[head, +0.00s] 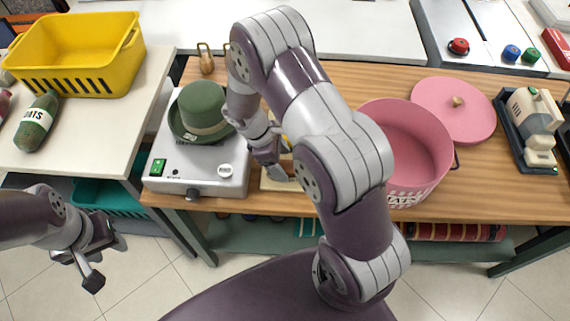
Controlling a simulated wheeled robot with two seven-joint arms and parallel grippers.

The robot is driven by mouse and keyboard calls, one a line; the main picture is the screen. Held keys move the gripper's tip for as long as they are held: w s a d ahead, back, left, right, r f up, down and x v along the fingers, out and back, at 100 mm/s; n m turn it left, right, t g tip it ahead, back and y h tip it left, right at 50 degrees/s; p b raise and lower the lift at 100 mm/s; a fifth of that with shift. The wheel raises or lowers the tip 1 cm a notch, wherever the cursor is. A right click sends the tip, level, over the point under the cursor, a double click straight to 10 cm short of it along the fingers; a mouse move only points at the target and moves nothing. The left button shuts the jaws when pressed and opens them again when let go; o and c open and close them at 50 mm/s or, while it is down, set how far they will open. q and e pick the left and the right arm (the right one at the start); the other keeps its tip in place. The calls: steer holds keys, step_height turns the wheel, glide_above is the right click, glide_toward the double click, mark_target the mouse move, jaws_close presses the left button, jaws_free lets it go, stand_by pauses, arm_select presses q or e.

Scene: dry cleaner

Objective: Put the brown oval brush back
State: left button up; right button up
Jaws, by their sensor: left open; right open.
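I cannot make out the brown oval brush for certain; my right arm covers the middle of the wooden counter (330,75). My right gripper (273,168) is open, low over a pale wooden board (272,185) on that counter, just right of the hat stand. The arm partly hides the board and a small yellow thing beside the gripper. I cannot tell whether anything lies between the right fingers. My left gripper (107,264) is open and empty, over the floor in front of the counter at lower left.
A green hat (203,103) sits on a white machine (205,165) left of the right gripper. A pink pot (425,145), its lid (455,108) and a cream device (532,125) stand to the right. A yellow basket (75,50) and green bottle (37,120) are at left. A small brown object (206,62) stands behind.

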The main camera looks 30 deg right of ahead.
steer(key=v, duration=0.9)
steer(key=s+a+r+m+t+y, duration=0.1)
steer(key=s+r+m+t+y, duration=0.2)
steer(key=s+m, duration=0.8)
steer(key=shift+a+r+t+y, duration=0.15)
steer(key=shift+r+t+y, duration=0.3)
steer(key=shift+r, duration=0.35)
